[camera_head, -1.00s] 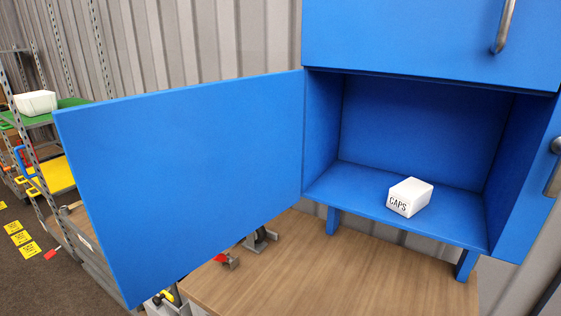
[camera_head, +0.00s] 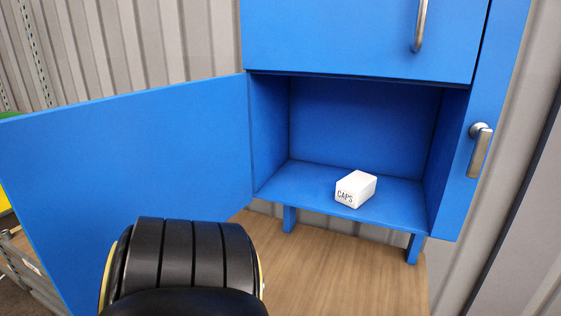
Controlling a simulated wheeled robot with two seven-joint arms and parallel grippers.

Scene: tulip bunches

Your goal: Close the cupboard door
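The blue cupboard (camera_head: 268,130) stands on a wooden surface on short legs. Its lower compartment is open. The cupboard door (camera_head: 120,150) is a flat blue panel, hinged at the compartment's left edge and swung wide out to the left. A white box marked CAPS (camera_head: 357,190) sits on the compartment floor. A black, ribbed part of my arm shows at the bottom, in front of the door's lower part. Neither gripper is in view.
The wooden worktop (camera_head: 340,270) below the cupboard looks clear where visible. An upper door with a metal handle (camera_head: 421,25) is shut. Another handle (camera_head: 480,150) is on the right panel. Grey corrugated wall (camera_head: 150,50) stands behind; shelving shows at far left.

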